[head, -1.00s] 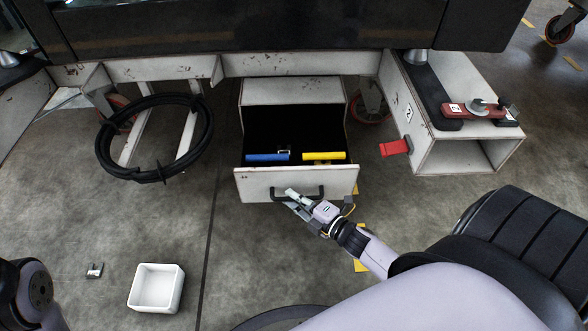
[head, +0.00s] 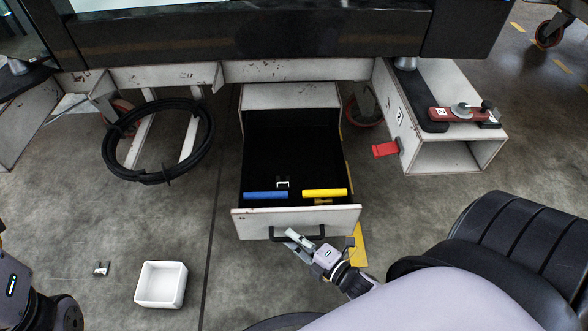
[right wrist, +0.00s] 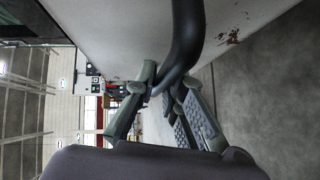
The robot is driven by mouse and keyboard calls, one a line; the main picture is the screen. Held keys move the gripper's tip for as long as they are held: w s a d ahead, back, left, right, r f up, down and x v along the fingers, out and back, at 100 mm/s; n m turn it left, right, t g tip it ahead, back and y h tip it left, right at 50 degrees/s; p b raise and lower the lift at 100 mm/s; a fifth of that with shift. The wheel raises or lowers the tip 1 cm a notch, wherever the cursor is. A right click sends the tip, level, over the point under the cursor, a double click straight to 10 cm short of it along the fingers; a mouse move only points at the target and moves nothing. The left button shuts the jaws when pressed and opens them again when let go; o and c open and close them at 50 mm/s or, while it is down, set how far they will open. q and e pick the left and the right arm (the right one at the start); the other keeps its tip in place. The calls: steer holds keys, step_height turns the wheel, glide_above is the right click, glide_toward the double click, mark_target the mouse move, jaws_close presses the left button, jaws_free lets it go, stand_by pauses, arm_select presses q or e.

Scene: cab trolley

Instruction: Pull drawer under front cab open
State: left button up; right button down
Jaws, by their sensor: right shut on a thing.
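The drawer (head: 262,220) under the front cab is white and stands pulled out of its housing (head: 290,96). Its dark inside holds a blue-handled tool (head: 265,195) and a yellow-handled tool (head: 325,193) near the front panel. A black bar handle (head: 284,238) is on the drawer front. My right gripper (head: 298,240) is shut on the handle. In the right wrist view the handle (right wrist: 186,40) runs down between the fingers (right wrist: 155,95). In the head view part of my left arm shows at the lower left; its gripper is not visible.
A black cable coil (head: 108,150) hangs at the left. A white open bin (head: 161,284) and a small part (head: 101,269) are on the floor. A red lever (head: 385,150) sticks out from the box (head: 458,155) at the right. Floor in front of the drawer is clear.

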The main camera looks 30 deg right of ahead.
stand_by(0.3)
steer(key=c, duration=1.7)
jaws_free()
steer(key=shift+o, duration=0.2)
steer(key=shift+s, duration=0.1)
steer(key=v, duration=1.2)
